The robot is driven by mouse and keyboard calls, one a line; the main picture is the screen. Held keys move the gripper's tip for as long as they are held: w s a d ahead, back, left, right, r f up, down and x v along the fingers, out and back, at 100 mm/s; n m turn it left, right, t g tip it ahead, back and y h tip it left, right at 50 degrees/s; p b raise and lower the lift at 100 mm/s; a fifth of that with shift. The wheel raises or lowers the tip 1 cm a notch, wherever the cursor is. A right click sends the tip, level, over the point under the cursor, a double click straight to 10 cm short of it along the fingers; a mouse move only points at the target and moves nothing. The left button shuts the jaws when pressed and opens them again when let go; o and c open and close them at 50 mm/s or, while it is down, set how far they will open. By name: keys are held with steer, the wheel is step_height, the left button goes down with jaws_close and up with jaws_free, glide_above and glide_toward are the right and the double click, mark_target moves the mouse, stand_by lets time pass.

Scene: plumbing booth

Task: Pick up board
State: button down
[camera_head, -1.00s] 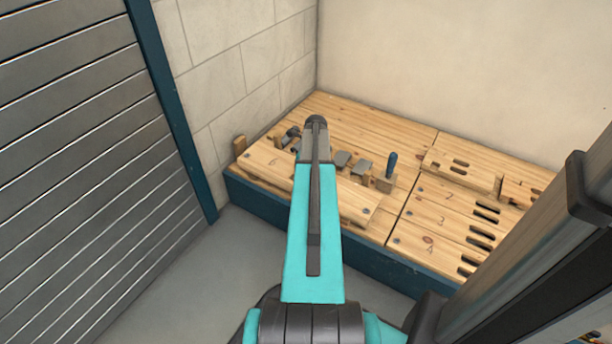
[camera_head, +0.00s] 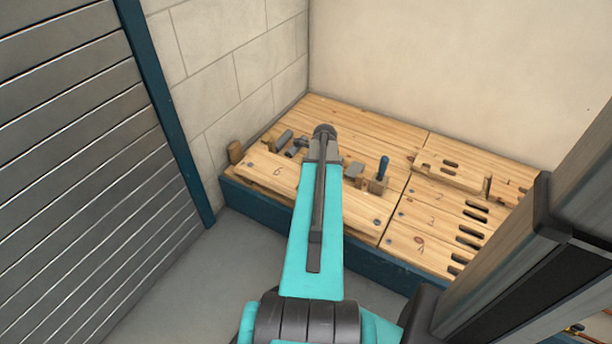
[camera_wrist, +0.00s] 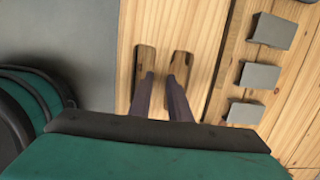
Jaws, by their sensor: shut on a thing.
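The board (camera_head: 265,172) is a light wooden plank marked 6, along the front left of the wooden bench top. Its middle is hidden behind my arm in the head view. In the wrist view the board (camera_wrist: 202,28) shows two dark, rounded slots side by side. My gripper (camera_wrist: 163,75) has one dark finger at each slot and is shut on the wood between them. The fingertips reach into the slots. In the head view my arm covers the gripper. I cannot tell whether the board is clear of the bench.
Grey blocks (camera_wrist: 260,76) stand in a row beside the board. A blue-handled tool (camera_head: 383,168) and grey pipe pieces (camera_head: 297,147) are behind it. Other slotted boards (camera_head: 430,220) lie at right. A block wall (camera_head: 235,75) and a slatted shutter (camera_head: 70,120) bound the left.

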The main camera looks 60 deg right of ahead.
steer(key=s+a, duration=0.1)
steer(key=s, duration=0.1)
steer(key=s+a+p, duration=0.1)
steer(key=s, duration=0.1)
steer(key=s+a, duration=0.1)
steer(key=s, duration=0.2)
steer(key=shift+r+p, duration=0.3)
steer(key=shift+r, duration=0.05)
steer(key=shift+w, duration=0.1)
